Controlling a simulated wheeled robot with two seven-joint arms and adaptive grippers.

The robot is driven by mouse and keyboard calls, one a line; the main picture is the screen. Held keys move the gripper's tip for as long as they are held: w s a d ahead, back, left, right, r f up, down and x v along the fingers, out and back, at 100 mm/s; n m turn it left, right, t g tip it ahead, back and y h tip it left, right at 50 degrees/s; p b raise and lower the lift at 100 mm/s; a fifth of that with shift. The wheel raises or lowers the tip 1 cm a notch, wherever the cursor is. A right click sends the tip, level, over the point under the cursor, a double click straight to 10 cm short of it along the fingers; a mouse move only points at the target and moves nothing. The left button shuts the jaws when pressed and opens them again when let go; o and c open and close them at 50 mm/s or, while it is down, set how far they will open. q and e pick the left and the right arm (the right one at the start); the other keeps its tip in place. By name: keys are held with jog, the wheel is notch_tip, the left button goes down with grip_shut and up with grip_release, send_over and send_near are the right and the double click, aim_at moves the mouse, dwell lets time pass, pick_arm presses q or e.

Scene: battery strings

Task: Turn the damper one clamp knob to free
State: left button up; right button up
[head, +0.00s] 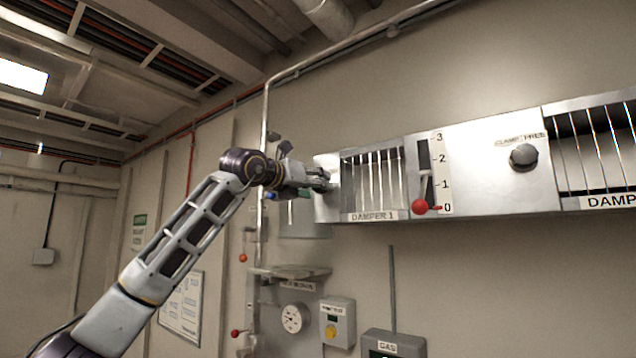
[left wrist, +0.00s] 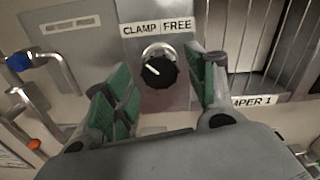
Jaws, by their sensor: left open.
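The damper one clamp knob (left wrist: 158,68) is black and round, on a light plate lettered CLAMP and FREE in the left wrist view. Its white pointer mark slants up and left, toward the CLAMP side. My right gripper is not in view.
The damper 1 grille (head: 373,182) and a red-balled lever (head: 420,206) near 0 on its scale are right of my gripper. Another clamp knob (head: 523,157) sits farther right. A blue-ended pipe fitting (left wrist: 20,62) is left of the knob. A gauge (head: 292,318) and boxes hang below.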

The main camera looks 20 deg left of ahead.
pick_arm(q)
jog(key=shift+x, duration=1)
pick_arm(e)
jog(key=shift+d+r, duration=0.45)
pick_arm(q)
jog(key=c, duration=1)
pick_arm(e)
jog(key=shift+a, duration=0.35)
